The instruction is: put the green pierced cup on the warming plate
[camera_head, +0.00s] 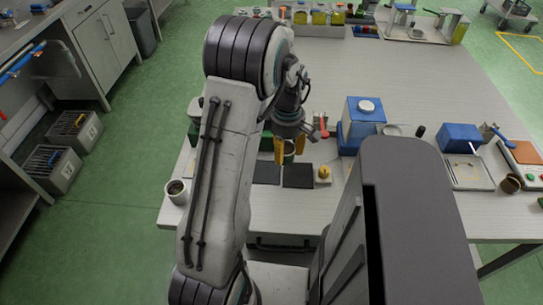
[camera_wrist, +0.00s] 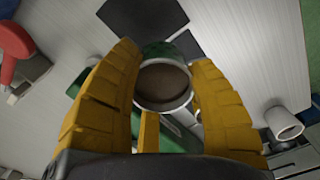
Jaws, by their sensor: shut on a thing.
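My gripper (camera_head: 289,150) is shut on a round cup, with yellow fingers on both sides of it in the wrist view (camera_wrist: 168,100). The cup (camera_wrist: 162,82) shows a pale rim, a brown inside and a dark green part at its far side. In the head view only a little of it shows between the fingers. It is held over the worktable, near two dark flat square plates, a left one (camera_head: 266,171) and a right one (camera_head: 298,176). I cannot tell which, if either, is the warming plate. Both plates look bare.
A yellow-topped block (camera_head: 323,174) sits right of the plates. A white cup (camera_head: 177,191) stands at the table's left front corner. A red-handled item (camera_head: 321,127) and a blue box (camera_head: 361,122) stand to the right. Boxes and jars line the back; the middle of the table behind is clear.

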